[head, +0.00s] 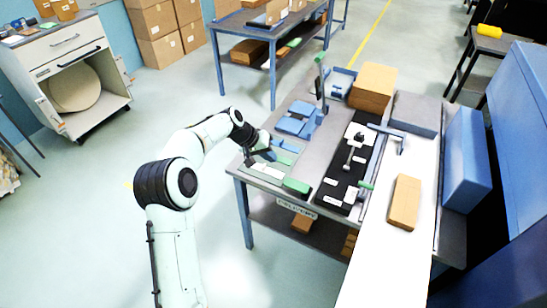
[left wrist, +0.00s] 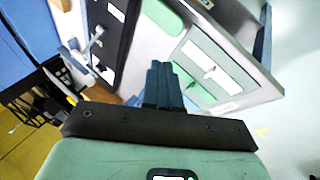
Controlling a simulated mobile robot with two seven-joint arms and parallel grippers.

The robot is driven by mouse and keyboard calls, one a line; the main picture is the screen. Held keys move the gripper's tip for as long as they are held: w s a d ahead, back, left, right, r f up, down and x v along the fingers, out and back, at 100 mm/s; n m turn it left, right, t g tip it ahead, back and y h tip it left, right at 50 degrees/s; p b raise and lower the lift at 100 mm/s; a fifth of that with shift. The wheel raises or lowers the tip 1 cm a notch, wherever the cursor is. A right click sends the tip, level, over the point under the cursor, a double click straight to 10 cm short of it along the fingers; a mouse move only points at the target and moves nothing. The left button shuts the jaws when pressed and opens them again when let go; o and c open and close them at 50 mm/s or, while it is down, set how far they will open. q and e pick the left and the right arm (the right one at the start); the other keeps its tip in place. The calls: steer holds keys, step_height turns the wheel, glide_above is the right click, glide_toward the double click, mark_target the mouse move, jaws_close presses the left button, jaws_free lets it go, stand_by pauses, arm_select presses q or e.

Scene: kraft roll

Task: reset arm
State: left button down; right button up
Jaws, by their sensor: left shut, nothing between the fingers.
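My left arm reaches in from the lower left of the head view. Its gripper (head: 262,155) is over the near left part of the workbench, above the flat green and white pieces (head: 262,168). In the left wrist view the gripper's fingers (left wrist: 160,85) are together with nothing between them. I cannot tell its exact height above the bench. My right gripper is not in view.
The workbench (head: 228,168) holds a green block (head: 297,187), blue trays (head: 297,120), a black mat (head: 335,180) with a metal tool, cardboard boxes (head: 372,85) and a brown package (head: 404,203) on white paper. Open floor lies left of the bench.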

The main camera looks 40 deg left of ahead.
arm_select(q)
steer(key=shift+f, duration=0.1)
stand_by(0.3)
steer(key=s+d+f+g, duration=0.1)
steer(key=s+d+f, duration=0.4)
steer(key=f, duration=0.4)
steer(key=s+d+f+g, duration=0.2)
steer(key=d+f, duration=0.6)
steer(key=f, duration=0.1)
steer(key=s+d+f+g, duration=0.1)
steer(key=s+d+f, duration=0.4)
steer(key=f, duration=0.5)
steer(key=s+d+f+m+g, duration=0.1)
steer(key=s+d+f, duration=0.1)
steer(key=s+d, duration=0.5)
steer(key=s+d+f+m+g, duration=0.1)
steer(key=s+d+f, duration=0.2)
steer(key=s, duration=1)
steer(key=d, duration=0.3)
steer(key=shift+s+d+f+g, duration=0.2)
steer(key=shift+d+f+g, duration=0.1)
steer(key=shift+d, duration=0.1)
steer(key=shift+d, duration=0.1)
